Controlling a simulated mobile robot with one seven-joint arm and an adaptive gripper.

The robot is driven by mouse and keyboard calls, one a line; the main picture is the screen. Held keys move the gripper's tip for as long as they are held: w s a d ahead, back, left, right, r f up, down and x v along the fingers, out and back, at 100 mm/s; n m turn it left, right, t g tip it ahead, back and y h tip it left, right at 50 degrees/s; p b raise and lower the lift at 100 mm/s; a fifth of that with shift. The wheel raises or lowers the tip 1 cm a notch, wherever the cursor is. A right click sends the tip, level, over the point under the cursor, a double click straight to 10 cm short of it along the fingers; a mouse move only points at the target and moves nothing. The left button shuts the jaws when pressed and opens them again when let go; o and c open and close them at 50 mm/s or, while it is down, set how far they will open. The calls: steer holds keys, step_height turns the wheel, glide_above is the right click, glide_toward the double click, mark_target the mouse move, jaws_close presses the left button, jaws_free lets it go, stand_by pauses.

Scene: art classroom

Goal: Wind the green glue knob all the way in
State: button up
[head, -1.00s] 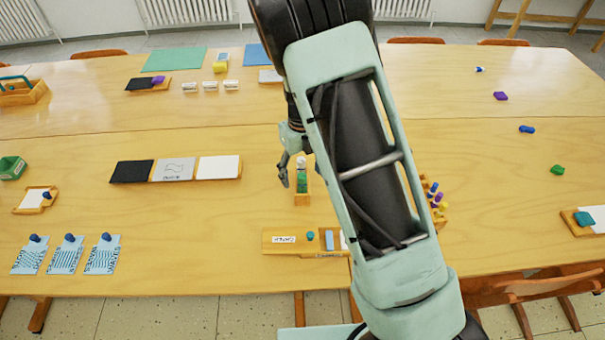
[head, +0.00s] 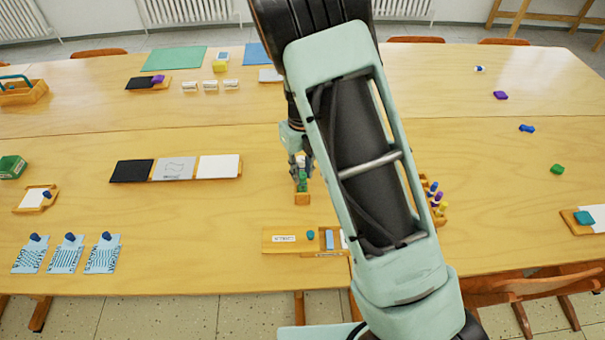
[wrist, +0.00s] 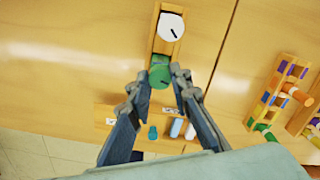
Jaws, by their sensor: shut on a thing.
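The green glue knob (wrist: 160,76) sits at the near end of a narrow wooden holder (wrist: 154,50) in the wrist view. My gripper (wrist: 160,70) is shut on the green knob, with one finger on each side. In the head view, the green knob (head: 302,183) is partly covered by my gripper (head: 301,172). The black mark on the green knob is only partly visible.
A wooden tray (head: 275,247) with a label and small blocks stands in front of the holder. A rack of coloured pegs (head: 437,200) stands to the right, close to my arm. Black, grey and white panels (head: 175,169) lie to the left.

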steer(key=n+b, duration=0.1)
steer(key=n, duration=1)
steer(key=shift+b, duration=0.35)
steer(key=o, duration=1.6)
steer(key=shift+c, duration=0.2)
